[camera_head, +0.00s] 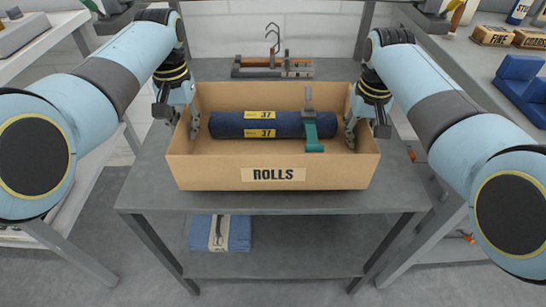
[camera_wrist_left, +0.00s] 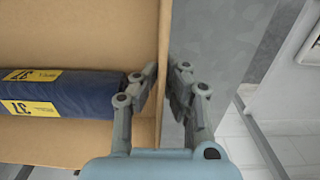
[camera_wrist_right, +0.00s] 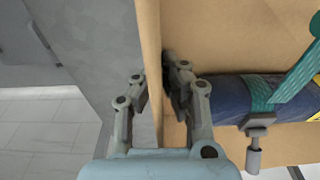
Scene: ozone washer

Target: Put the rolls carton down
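The rolls carton (camera_head: 220,174) is an open brown box with a ROLLS label, upright over the grey table. I cannot tell whether its base touches the tabletop. My left gripper (camera_head: 183,122) has its fingers on both sides of the left wall; the left wrist view shows that wall (camera_wrist_left: 164,35) between the fingers (camera_wrist_left: 163,82). My right gripper (camera_head: 361,122) straddles the right wall, and the right wrist view shows the wall (camera_wrist_right: 148,30) between the fingers (camera_wrist_right: 156,85). Both look shut on the walls. A dark blue roll (camera_head: 228,125) with yellow 37 labels lies inside.
A green strap with a clamp (camera_head: 313,135) is around the roll. The grey table (camera_head: 270,201) has a wooden rack with hooks (camera_head: 272,67) behind the carton. A folded blue cloth (camera_head: 236,232) lies on the lower shelf. Side benches stand left and right (camera_head: 470,62).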

